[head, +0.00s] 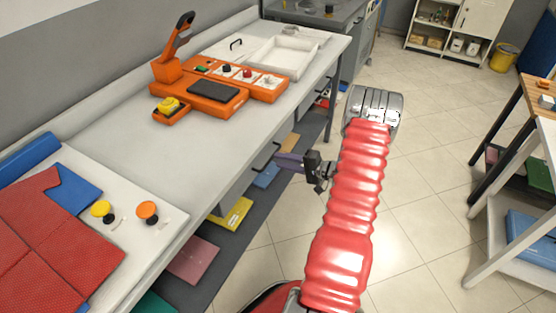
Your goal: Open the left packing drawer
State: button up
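The packing table (130,150) runs along the left, its front edge facing right. One dark drawer handle (268,157) shows on the front below the top, and another handle (324,96) farther back. The drawer fronts are seen very obliquely; neither drawer visibly stands out from the table. I cannot tell for sure which is the left packing drawer. My arm hides part of the gripper.
An orange machine (208,88) and a white tray (288,57) stand on the table. Yellow and orange knobs and red cloth (60,245) lie near. A lower shelf (250,205) holds coloured folded pieces. Tiled floor (430,160) is clear right of my arm; racks stand farther right.

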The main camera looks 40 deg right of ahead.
jog(key=shift+x, duration=1.25)
jog(key=shift+c, duration=0.3)
grip_shut()
jog(key=shift+f, duration=0.1)
